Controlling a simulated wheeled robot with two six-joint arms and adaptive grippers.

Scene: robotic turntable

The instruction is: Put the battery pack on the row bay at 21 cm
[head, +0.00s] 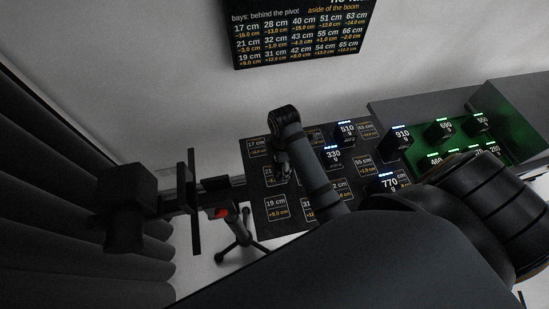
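A dark mat (291,207) holds labelled bays. The 21 cm bay (268,174) is at its left side, partly covered by my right gripper (281,170). Black battery packs with lit tops stand on the mat: 510 g (346,132), 330 g (333,157), 910 g (401,137) and 770 g (388,182). Which pack the task means is not shown. My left gripper is not in view.
A black boom (180,199) with a tripod (238,240) stands left of the mat. More packs, including 690 g (440,129), stand in a green-lit area (519,142) at right. A wall board (300,35) lists bay distances. My arm hides the lower right.

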